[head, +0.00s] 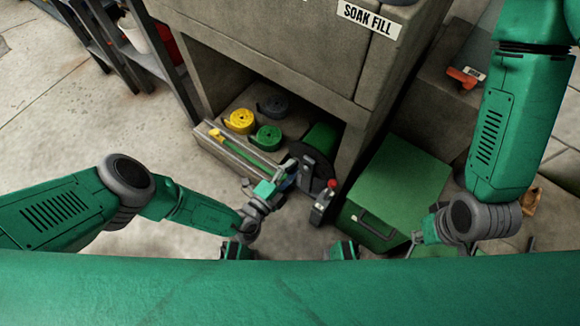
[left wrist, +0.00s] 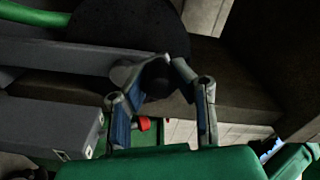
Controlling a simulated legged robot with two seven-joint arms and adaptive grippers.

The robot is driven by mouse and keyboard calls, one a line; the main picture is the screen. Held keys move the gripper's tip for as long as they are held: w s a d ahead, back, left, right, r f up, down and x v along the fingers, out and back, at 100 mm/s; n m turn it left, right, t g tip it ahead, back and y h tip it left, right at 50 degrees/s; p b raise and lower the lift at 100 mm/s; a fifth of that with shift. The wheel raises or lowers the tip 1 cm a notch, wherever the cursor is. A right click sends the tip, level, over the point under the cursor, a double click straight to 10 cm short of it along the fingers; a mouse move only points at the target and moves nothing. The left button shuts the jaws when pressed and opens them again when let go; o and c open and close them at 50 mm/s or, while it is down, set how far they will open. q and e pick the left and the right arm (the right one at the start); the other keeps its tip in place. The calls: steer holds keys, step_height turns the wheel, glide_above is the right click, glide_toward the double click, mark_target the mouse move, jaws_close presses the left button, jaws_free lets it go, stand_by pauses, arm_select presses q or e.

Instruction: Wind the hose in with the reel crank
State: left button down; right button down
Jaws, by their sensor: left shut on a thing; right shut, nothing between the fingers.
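The hose reel (head: 313,163) sits low under the concrete bench, with a dark disc facing me and green on its drum behind. A green hose (head: 245,151) runs from it leftward along a grey ledge; it also shows in the left wrist view (left wrist: 35,15). My left gripper (head: 285,180) is at the reel's left side. In the left wrist view its fingers (left wrist: 158,80) close around a dark round knob in front of the disc (left wrist: 125,25), seemingly the crank grip. My right gripper (head: 417,240) is shut and empty, right of the reel.
A green box (head: 400,178) with a dark handle stands right of the reel. Yellow (head: 240,121), green and dark rolled straps lie on the shelf behind. A red-knobbed grey part (head: 329,190) juts out by the reel. Concrete floor (head: 80,120) is free at left.

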arm_select(q)
steer(key=s+d+f+m, duration=0.2)
steer(key=m, duration=1)
steer(key=s+d+f+m, duration=0.2)
steer(key=d+f+m, duration=0.1)
steer(key=m, duration=0.9)
steer(key=shift+s+m+y, duration=0.2)
steer(key=shift+m+y, duration=0.1)
steer(key=shift+y, duration=0.1)
steer(key=shift+f, duration=0.15)
steer(key=shift+d, duration=0.1)
steer(key=c, duration=1.4)
jaws_free()
steer(key=shift+o, duration=0.2)
steer(key=shift+w, duration=0.1)
steer(key=shift+r, duration=0.3)
